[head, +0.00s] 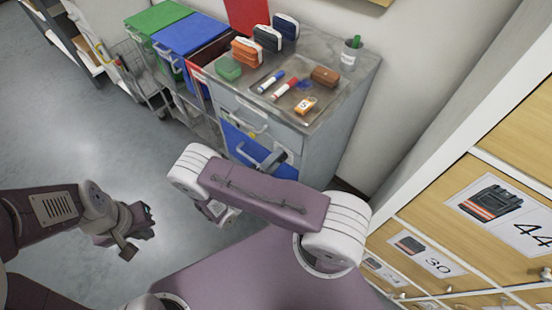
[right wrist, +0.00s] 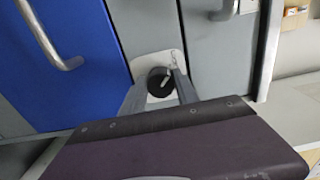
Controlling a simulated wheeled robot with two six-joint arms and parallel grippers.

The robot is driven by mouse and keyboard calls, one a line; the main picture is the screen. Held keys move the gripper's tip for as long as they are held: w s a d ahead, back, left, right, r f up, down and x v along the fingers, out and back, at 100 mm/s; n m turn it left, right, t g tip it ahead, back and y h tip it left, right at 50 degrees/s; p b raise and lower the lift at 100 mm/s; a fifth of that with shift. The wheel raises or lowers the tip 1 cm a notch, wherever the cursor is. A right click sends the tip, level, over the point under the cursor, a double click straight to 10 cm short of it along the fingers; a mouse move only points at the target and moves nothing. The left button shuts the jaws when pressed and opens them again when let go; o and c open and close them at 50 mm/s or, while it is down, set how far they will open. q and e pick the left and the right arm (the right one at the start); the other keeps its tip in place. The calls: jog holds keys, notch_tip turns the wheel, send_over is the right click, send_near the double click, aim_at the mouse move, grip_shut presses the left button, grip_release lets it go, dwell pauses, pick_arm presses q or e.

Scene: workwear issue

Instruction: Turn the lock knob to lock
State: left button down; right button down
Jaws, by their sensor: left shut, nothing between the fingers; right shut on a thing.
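A round black lock knob (right wrist: 158,83) with a pale bar on its face sits on a light plate (right wrist: 168,60) in the right wrist view. The bar leans slightly to the right of upright. The fingers of my right gripper (right wrist: 160,88) stand on both sides of the knob and are shut on it. My left gripper (head: 138,232) is shut and empty, over the floor at the lower left, apart from the cabinet.
The grey cabinet (head: 345,95) has a blue drawer front (head: 238,143) with a handle. On top are several pouches, markers on a tray (head: 265,98) and a cup (head: 350,52). Coloured bins (head: 190,35) stand left of it. Labelled drawers (head: 400,215) stand at the right.

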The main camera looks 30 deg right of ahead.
dwell(0.5)
jog(key=c, duration=0.9)
grip_release()
jog(key=v, duration=0.9)
jog(key=shift+b, duration=0.35)
